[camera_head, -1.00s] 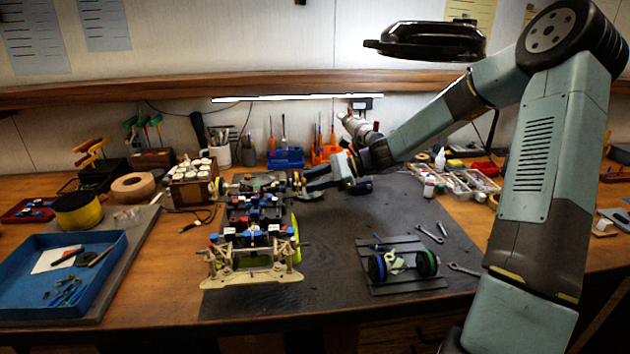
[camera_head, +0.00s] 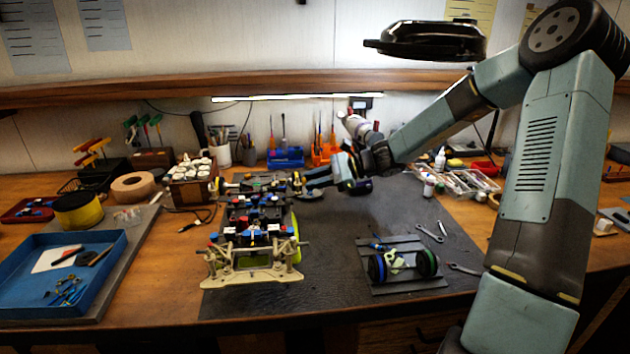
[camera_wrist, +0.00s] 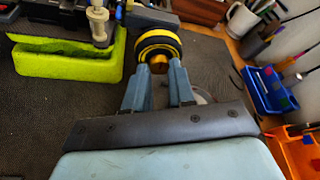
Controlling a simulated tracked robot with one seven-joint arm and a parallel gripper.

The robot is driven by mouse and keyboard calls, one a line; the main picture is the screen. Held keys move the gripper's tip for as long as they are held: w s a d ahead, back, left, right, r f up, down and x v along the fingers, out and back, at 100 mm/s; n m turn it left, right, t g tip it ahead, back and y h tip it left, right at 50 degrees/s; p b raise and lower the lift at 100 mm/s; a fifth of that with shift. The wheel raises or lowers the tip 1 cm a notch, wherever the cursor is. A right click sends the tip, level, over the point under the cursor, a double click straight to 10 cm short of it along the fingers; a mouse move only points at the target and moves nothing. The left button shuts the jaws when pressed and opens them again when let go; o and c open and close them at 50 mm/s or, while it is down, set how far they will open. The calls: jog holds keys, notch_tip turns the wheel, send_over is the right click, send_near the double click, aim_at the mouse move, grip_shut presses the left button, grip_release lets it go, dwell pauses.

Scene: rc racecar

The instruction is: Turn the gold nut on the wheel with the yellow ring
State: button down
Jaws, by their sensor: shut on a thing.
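The wheel with the yellow ring (camera_wrist: 158,41) is black and sits at the top middle of the wrist view, on the end of the car's axle. The gold nut (camera_wrist: 158,60) shows at the wheel's near face, between my two fingertips. My gripper (camera_wrist: 159,66) is shut on the nut, with one finger on each side of it; the exact contact is partly hidden. In the head view my gripper (camera_head: 307,182) is at the far right corner of the racecar (camera_head: 255,232), and that wheel is mostly hidden there.
Orange (camera_head: 325,153) and blue (camera_head: 286,158) tool holders stand behind the gripper. A wheel-and-axle assembly (camera_head: 400,264) lies on a grey plate at front right. The dark mat between is largely clear.

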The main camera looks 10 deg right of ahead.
jog(key=c, duration=0.9)
grip_release()
jog(key=shift+d, duration=0.15)
jog(key=v, duration=1.3)
jog(key=shift+d+r, duration=0.1)
jog(key=shift+d, duration=0.2)
jog(key=shift+s, duration=0.1)
